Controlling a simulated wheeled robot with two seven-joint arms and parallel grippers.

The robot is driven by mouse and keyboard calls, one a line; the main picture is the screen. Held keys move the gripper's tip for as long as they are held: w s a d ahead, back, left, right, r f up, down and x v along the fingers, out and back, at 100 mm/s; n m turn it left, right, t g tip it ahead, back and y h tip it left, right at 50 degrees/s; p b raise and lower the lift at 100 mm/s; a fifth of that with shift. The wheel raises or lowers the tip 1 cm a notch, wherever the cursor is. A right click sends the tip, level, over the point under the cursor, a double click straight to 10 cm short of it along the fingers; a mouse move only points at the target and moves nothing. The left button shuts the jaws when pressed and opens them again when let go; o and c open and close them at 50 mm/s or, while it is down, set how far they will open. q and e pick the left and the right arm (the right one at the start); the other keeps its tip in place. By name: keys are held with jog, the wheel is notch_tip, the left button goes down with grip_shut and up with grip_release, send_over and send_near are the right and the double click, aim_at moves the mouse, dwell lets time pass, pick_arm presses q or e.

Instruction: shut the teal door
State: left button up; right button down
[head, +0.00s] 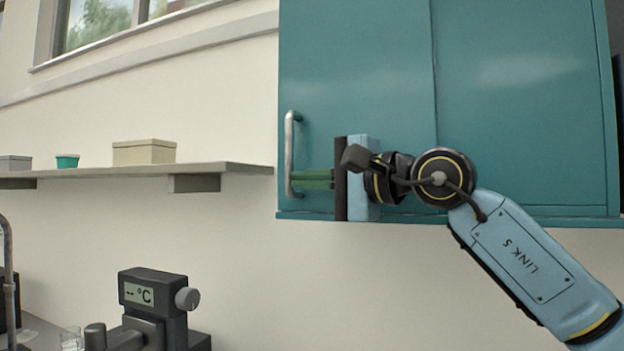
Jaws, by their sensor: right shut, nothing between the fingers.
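The teal door (365,75) is the left front panel of a wall cabinet, with a pale vertical bar handle (290,155) near its left edge. It looks about flush with the neighbouring teal panel (520,110), but I cannot tell whether a small gap is left. My right gripper (302,180) reaches in from the right, in front of the door. Its green fingers are shut with nothing between them. Their tips are at the lower part of the handle; I cannot tell whether they touch it. My left gripper is not in view.
A grey wall shelf (222,168) left of the cabinet bears a beige box (144,152), a teal pot (67,161) and a grey box (15,163). Below stands a dark instrument with a °C display (139,294), beside a glass (71,338). The wall under the cabinet is clear.

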jog(key=b+v, duration=0.4)
jog(key=v, duration=1)
